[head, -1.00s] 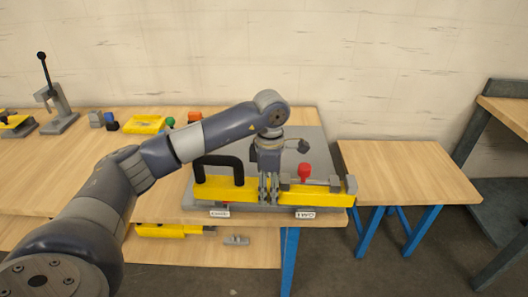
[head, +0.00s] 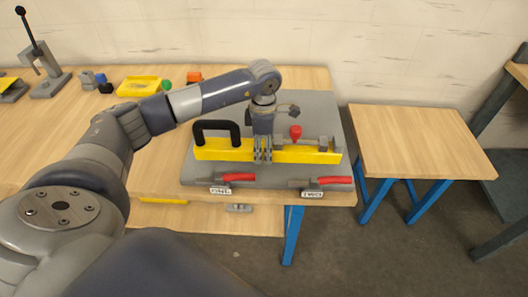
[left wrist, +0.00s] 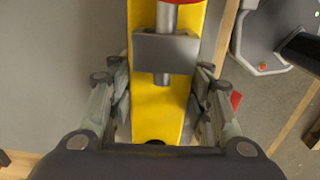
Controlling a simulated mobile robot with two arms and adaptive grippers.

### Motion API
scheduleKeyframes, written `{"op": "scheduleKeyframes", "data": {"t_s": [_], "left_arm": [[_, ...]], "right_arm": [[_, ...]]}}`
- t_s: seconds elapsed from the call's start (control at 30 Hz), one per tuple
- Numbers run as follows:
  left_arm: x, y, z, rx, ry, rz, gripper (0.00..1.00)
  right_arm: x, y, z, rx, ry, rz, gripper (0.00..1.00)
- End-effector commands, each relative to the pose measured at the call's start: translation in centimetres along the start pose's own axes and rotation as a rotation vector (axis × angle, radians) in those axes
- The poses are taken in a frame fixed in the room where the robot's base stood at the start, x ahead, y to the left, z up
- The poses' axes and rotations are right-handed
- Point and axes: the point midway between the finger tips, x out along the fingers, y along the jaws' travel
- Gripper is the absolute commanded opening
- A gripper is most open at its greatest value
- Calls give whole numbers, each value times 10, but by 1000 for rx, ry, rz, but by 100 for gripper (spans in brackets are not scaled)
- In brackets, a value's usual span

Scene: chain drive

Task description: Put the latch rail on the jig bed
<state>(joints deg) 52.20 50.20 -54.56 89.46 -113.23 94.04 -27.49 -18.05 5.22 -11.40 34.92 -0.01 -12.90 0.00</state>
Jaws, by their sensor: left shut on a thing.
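The latch rail (head: 215,152) is a long yellow bar with a black arched handle, grey blocks and a red knob on top. My left gripper (head: 263,157) points down and is shut on the rail near its middle. The jig bed (head: 205,176) is a grey plate at the table's right end. The rail lies lengthwise over the bed, behind the clamps; I cannot tell whether it touches the plate. In the left wrist view the rail (left wrist: 155,105) runs between the fingers of my left gripper (left wrist: 158,125). My right gripper is not in view.
Two red-handled clamps (head: 236,177) (head: 328,181) sit along the bed's front edge, by labels ONE and TWO. A yellow tray (head: 138,87) and small coloured parts lie back left, with a lever press (head: 50,75) beyond. A bare side table (head: 420,140) stands right, across a gap.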

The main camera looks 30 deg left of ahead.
Motion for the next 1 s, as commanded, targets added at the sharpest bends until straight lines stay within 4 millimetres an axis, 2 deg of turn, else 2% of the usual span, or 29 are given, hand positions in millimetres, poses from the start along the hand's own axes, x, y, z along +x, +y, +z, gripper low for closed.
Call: {"op": "scheduleKeyframes", "data": {"t_s": [0.33,0.67,0.7,0.73,0.77,1.0], "left_arm": [[35,0,0,0,-2,0,0],[40,0,0,0,-2,1,0],[39,0,0,0,0,0,54],[39,0,0,0,0,-1,61],[39,0,0,0,0,-1,66],[39,0,0,0,0,-1,66]], "right_arm": [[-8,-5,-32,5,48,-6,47],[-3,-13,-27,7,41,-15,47],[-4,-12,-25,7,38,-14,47],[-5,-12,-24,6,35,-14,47],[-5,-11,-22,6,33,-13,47],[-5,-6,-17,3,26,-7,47]]}}
